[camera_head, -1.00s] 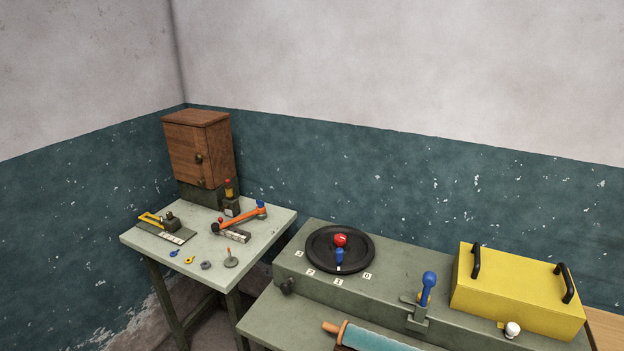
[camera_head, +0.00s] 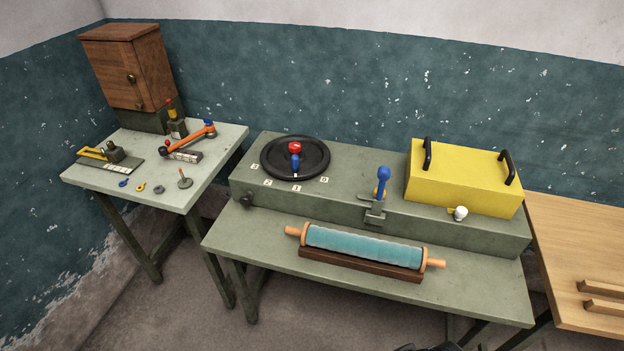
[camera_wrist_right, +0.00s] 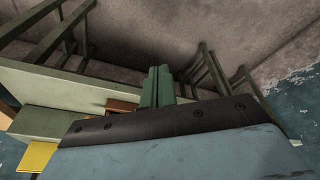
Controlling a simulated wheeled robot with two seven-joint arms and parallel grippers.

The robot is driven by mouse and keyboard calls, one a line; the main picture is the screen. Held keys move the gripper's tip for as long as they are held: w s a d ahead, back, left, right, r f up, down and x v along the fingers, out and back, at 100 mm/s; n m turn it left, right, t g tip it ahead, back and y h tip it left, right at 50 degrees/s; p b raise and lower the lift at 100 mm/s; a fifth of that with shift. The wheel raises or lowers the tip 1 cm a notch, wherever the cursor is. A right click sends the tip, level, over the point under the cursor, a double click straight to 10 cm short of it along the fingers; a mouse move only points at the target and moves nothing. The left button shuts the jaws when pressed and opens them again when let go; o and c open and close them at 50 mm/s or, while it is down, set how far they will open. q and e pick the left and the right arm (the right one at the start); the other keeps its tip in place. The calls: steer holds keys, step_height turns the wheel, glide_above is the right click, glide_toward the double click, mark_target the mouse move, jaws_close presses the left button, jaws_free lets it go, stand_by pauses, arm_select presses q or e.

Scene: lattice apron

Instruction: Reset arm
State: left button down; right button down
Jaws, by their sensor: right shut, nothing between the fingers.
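My right gripper (camera_wrist_right: 158,86) shows in the right wrist view as two green fingers side by side, shut with nothing between them. It appears apart from the tables. The blue-grey wrist body with a dark bolted band (camera_wrist_right: 165,122) fills the bottom of that view. In the head view no gripper shows; only a small dark shape, perhaps part of my arm, peeks in at the bottom edge. My left gripper is in neither view.
A green bench (camera_head: 470,289) carries a teal roller (camera_head: 362,244) on a wooden cradle, a black dial (camera_head: 315,163), a blue lever (camera_head: 383,183) and a yellow box (camera_head: 457,178). A tool table (camera_head: 210,189) with a wooden cabinet (camera_head: 130,74) stands left; a wooden table (camera_head: 575,235) stands right.

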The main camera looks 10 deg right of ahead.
step_height(320, 180, down, 17)
steer(key=s+b, duration=0.3)
steer(key=b, duration=0.1)
steer(key=s+d+f+g+b, duration=0.1)
steer(key=s+f+b, duration=0.3)
steer(key=s+f, duration=0.4)
steer(key=s+d+f+g+b, duration=0.1)
steer(key=s+f+b, duration=0.4)
steer(key=f, duration=1.1)
steer(key=s+d, duration=0.1)
steer(key=s, duration=0.2)
steer(key=shift+s+d, duration=0.15)
steer(key=shift+s, duration=0.05)
